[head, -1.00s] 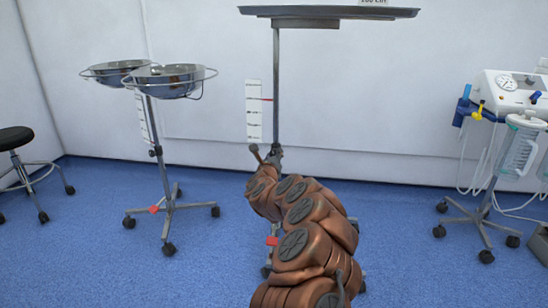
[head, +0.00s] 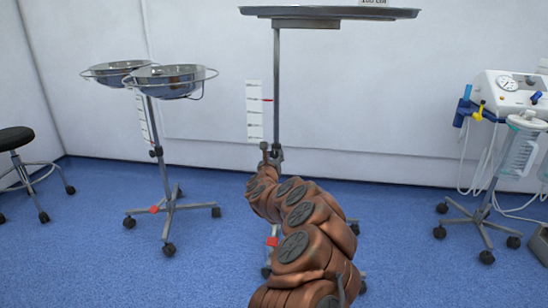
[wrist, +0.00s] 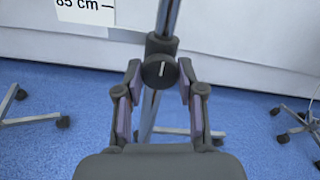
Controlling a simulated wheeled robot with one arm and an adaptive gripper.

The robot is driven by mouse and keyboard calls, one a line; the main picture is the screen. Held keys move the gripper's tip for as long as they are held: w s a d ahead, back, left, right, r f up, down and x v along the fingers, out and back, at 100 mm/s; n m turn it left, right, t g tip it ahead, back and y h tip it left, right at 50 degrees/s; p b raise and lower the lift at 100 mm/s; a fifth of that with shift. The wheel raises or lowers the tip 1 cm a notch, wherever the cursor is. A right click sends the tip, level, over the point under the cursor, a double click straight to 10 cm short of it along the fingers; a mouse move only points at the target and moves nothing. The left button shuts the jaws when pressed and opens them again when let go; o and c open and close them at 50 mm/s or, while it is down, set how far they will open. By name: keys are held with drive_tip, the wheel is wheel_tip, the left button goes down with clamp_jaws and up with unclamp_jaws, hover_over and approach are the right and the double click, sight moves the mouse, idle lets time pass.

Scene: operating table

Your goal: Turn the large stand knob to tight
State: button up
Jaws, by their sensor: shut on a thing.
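The large stand has a grey pole (head: 276,90) with a flat tray (head: 330,13) on top. In the wrist view, its round black knob (wrist: 158,74) faces the camera, with a short, nearly vertical white mark on it. My gripper (wrist: 160,68) has one finger on each side of the knob and is shut on it. In the head view, my gripper (head: 271,157) is at the pole's collar, and my arm hides the knob and most of the lower stand.
A smaller stand with two steel bowls (head: 168,80) is to the left. A black stool (head: 15,139) is at the far left. A medical device on a wheeled stand (head: 510,92) is to the right. A height scale (head: 254,110) hangs behind the pole.

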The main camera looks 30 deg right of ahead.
drive_tip(key=shift+a, duration=0.1)
drive_tip(key=o, duration=1.2)
drive_tip(key=shift+c, duration=0.2)
drive_tip(key=v, duration=1.1)
drive_tip(key=shift+s+a, duration=0.25)
drive_tip(key=shift+s, duration=0.1)
